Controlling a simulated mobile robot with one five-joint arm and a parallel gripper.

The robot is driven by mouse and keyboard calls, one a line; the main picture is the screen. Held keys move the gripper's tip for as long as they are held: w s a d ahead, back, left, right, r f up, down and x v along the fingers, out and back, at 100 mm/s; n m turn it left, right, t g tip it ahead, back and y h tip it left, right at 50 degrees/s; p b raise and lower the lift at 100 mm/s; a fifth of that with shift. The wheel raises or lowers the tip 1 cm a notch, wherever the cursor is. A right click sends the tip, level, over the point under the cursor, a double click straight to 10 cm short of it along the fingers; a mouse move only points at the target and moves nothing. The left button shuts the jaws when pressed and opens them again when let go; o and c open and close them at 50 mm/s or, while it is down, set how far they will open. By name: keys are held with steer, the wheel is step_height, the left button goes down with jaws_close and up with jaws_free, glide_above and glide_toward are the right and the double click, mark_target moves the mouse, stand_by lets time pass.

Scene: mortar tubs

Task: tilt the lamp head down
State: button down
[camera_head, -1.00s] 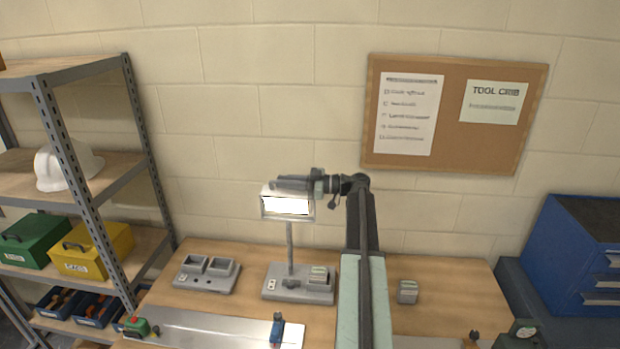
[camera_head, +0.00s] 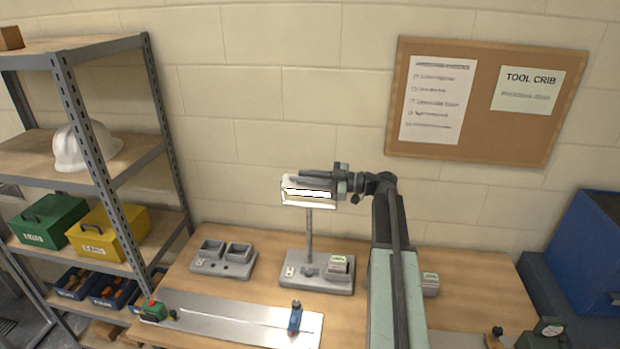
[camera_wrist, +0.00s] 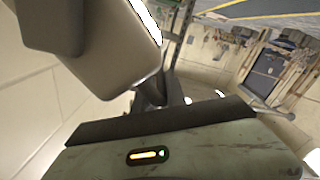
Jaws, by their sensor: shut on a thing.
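The lamp stands on the wooden bench; its grey base (camera_head: 300,284) carries a thin upright post (camera_head: 309,235). The lamp head (camera_head: 305,195) sits on top of the post, and its bright white panel faces my body camera. My gripper (camera_head: 325,180) reaches in from the right at the head's upper edge and is shut on the lamp head. In the wrist view a large grey body, probably the lamp head (camera_wrist: 105,45), fills the upper left close to the camera. The exact contact of the fingertips is hidden.
A grey two-socket holder (camera_head: 222,258) stands left of the lamp. A shelf rack with a white hard hat (camera_head: 86,146) stands left. A cork board (camera_head: 487,102) hangs behind; a blue cabinet (camera_head: 590,250) is at right.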

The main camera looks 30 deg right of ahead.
steer(key=c, duration=1.5)
jaws_free()
steer(key=shift+o, duration=0.2)
steer(key=v, duration=0.8)
steer(key=shift+a, duration=0.1)
